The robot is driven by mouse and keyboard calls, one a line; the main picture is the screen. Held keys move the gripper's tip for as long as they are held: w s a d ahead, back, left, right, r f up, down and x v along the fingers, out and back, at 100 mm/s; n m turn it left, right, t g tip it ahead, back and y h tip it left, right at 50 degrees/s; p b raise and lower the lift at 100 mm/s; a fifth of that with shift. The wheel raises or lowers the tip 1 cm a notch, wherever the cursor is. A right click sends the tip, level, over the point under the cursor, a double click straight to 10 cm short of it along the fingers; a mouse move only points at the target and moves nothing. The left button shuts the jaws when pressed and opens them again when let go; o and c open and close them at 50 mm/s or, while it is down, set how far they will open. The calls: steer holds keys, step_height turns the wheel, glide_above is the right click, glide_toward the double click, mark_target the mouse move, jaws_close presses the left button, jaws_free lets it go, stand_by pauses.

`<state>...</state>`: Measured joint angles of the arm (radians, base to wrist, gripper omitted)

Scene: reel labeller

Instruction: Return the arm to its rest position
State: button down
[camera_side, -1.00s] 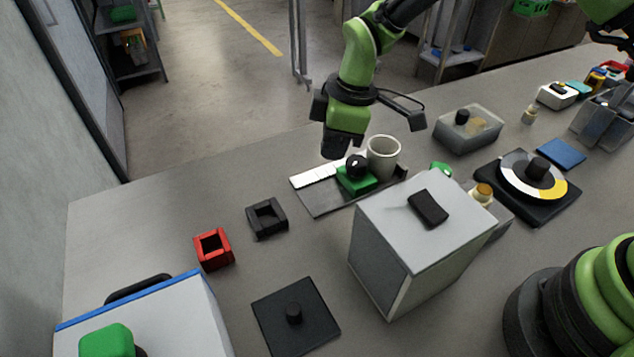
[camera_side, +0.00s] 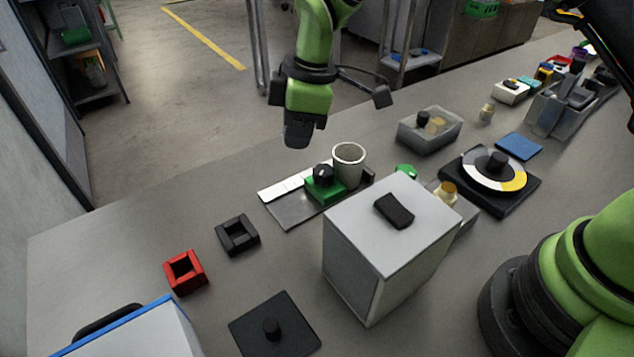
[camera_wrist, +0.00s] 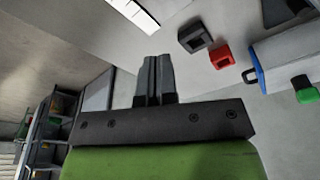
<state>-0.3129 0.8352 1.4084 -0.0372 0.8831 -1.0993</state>
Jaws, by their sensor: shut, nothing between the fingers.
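My gripper (camera_side: 298,134) hangs from my green arm above the back edge of the table in the side view, clear of everything below it. In the wrist view my gripper (camera_wrist: 153,62) shows its two grey fingers together, with nothing held. Below and right of it in the side view is a dark plate (camera_side: 294,211) with a white strip, a green block with a black knob (camera_side: 322,181) and a grey-white cup (camera_side: 349,163) on it.
A pale box with a black handle (camera_side: 395,226) stands at the middle front. A black square holder (camera_side: 237,234) and a red one (camera_side: 185,271) sit to the left. A turntable (camera_side: 494,172), clear bin (camera_side: 430,134) and blue pad (camera_side: 519,146) lie right. Space around my gripper is free.

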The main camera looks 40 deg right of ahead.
steer(key=s+d+r+m+t, duration=0.2)
steer(key=s+d+r+m, duration=0.25)
steer(key=r, duration=0.35)
steer(key=s+d+r+m+t, duration=0.1)
steer(key=s+d+r+m, duration=0.2)
steer(key=s+r, duration=0.35)
steer(key=s+d+r+m+t, duration=0.1)
steer(key=s+d+m, duration=0.1)
steer(key=s+m, duration=0.2)
steer(key=s+d+r+m+t, duration=0.2)
steer(key=s+m, duration=0.2)
steer(key=s, duration=0.4)
steer(key=shift+s+d+m, duration=0.2)
steer(key=shift+s+m, duration=0.1)
steer(key=shift+m, duration=0.05)
stand_by(0.3)
